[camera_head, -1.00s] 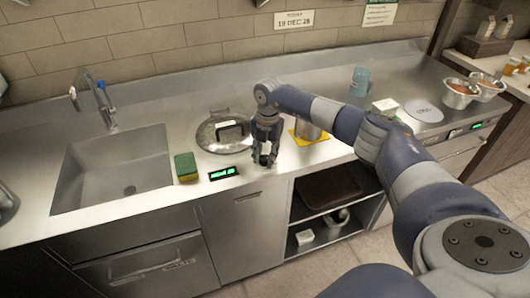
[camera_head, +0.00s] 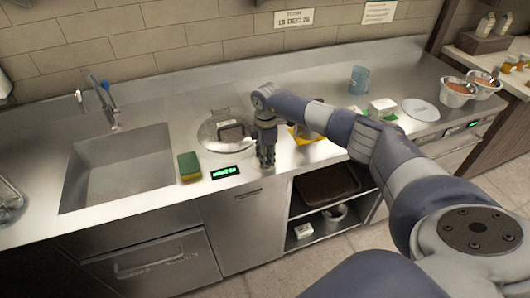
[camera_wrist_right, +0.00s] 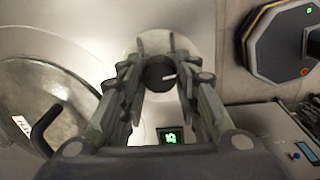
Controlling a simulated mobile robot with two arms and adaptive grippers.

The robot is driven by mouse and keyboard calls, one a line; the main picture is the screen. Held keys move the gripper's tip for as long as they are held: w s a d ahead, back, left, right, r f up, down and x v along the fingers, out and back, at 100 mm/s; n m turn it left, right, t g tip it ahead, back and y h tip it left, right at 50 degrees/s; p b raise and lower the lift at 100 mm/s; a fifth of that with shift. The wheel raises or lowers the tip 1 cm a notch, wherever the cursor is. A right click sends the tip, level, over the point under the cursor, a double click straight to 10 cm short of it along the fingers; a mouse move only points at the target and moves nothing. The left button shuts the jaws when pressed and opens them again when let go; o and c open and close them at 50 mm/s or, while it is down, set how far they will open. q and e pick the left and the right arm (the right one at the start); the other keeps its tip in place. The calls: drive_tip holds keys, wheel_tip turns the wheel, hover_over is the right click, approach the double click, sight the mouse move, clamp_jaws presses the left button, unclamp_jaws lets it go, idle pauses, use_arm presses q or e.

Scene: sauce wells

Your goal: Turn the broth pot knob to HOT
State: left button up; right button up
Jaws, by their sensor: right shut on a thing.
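The broth pot's lid (camera_head: 226,131) sits in the counter, with a dark handle; its edge also shows at the left of the right wrist view (camera_wrist_right: 45,85). My right gripper (camera_head: 266,163) is at the counter's front, right of the lid, and hides the knob in the head view. In the wrist view its fingers (camera_wrist_right: 160,82) are on both sides of the knob, shut on it. A small green-lit display (camera_head: 225,172) is beside it. My left gripper is out of view.
A yellow-green sponge (camera_head: 189,167) lies between the sink (camera_head: 120,175) and the display. A yellow mat (camera_head: 304,138) lies right of the gripper, partly behind my arm. A blue mug (camera_head: 359,80) and a white box (camera_head: 382,106) stand farther right.

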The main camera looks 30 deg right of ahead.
drive_tip(key=shift+w+r+m, duration=0.1)
drive_tip(key=shift+r+m, duration=0.05)
drive_tip(key=shift+m, duration=0.45)
drive_tip(key=o, duration=1.1)
drive_tip(key=r, duration=1.1)
drive_tip(key=shift+s+a+r, duration=0.1)
drive_tip(key=shift+s+r, duration=0.25)
drive_tip(key=shift+r, duration=0.05)
drive_tip(key=shift+a, duration=0.1)
